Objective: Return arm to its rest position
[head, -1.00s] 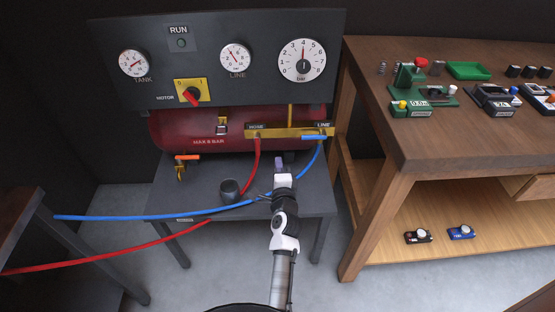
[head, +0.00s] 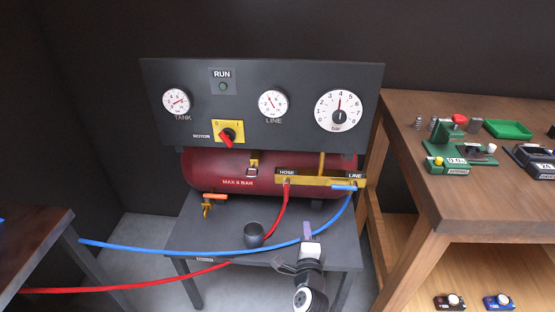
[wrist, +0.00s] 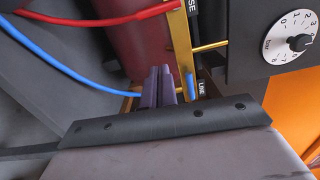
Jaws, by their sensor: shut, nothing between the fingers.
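My gripper (head: 307,231) shows at the lower middle of the head view, in front of the compressor stand. Its fingers are together and hold nothing. In the wrist view the closed fingers (wrist: 160,88) point toward the brass manifold (wrist: 181,40) and the blue LINE valve handle (wrist: 190,87), apart from them as far as I can tell. In the head view the red compressor tank (head: 225,172) and the manifold, with its HOSE and LINE labels, lie behind and above the gripper. Most of my arm is below the head view.
A blue hose (head: 170,248) and a red hose (head: 130,284) run left across the dark stand (head: 205,235). A dark cup (head: 254,236) stands left of my gripper. The gauge panel (head: 310,80) rises behind. A wooden workbench (head: 455,205) stands at the right.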

